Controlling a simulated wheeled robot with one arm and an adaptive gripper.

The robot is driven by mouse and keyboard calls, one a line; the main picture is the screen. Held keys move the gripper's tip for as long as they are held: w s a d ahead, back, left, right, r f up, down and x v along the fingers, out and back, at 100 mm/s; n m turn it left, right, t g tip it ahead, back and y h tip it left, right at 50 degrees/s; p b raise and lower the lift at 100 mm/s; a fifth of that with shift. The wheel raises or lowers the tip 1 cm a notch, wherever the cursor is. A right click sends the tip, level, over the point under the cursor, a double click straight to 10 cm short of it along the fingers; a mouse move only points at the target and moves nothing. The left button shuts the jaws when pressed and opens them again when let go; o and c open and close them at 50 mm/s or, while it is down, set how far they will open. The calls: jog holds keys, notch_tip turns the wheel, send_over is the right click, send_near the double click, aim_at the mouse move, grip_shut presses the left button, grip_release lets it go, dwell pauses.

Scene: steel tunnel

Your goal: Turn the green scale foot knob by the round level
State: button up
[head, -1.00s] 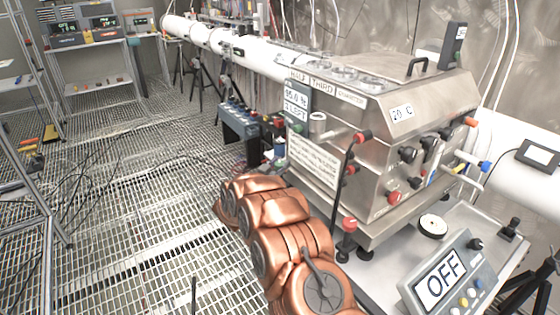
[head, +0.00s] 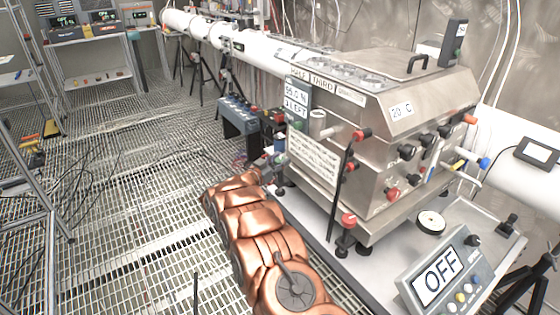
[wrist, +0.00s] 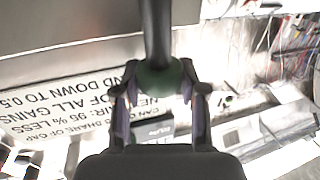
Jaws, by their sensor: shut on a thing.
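In the wrist view, a dark green knob (wrist: 160,78) sits at the lower end of a dark upright post. My gripper (wrist: 160,92) has a finger on each side of it and is shut on it. In the head view, my gripper (head: 274,162) is at the near left corner of the steel box, low beside the bench edge; the knob is too small to make out there. A round white disc with a dark rim (head: 431,222), which looks like the round level, lies on the bench at the right, well apart from my gripper.
The steel box (head: 375,130) stands on the bench with a lettered plate on its side. A red knob (head: 348,220) is on a foot near its front corner. A display reading OFF (head: 440,272) is at the front right. Grating floor (head: 120,220) lies open at the left.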

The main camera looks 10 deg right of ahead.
jog(key=o, duration=1.2)
jog(key=shift+c, duration=0.2)
jog(key=shift+a, duration=0.1)
jog(key=v, duration=1.2)
